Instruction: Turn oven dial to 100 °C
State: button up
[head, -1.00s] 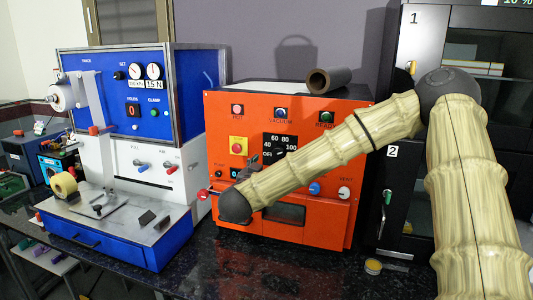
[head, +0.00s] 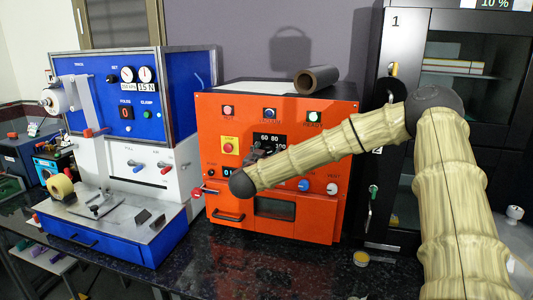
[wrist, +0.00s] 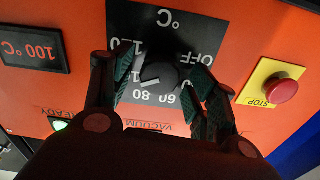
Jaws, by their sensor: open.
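The oven (head: 330,175) is the orange box in the middle of the head view. Its black dial (wrist: 160,74) shows in the wrist view, on a black plate with white numbers, seen upside down. My gripper (wrist: 158,85) is open, with one finger on each side of the dial; I cannot tell whether they touch it. The dial's white mark points to the lower left in the wrist view, beside the 80; the left finger hides part of the scale there. In the head view my gripper (head: 257,151) covers most of the dial.
A display (wrist: 34,48) on the oven reads 100 °C. A red stop button (wrist: 281,90) on a yellow plate is right of the dial in the wrist view. A blue and white machine (head: 120,110) stands left of the oven, a black cabinet (head: 445,50) right. A roll (head: 317,78) lies on top.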

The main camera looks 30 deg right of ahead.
jog(key=shift+w+f, duration=0.15)
jog(key=shift+s, duration=0.2)
jog(key=c, duration=1)
jog(key=shift+m+b, duration=0.35)
jog(key=shift+m, duration=0.05)
jog(key=o, duration=1)
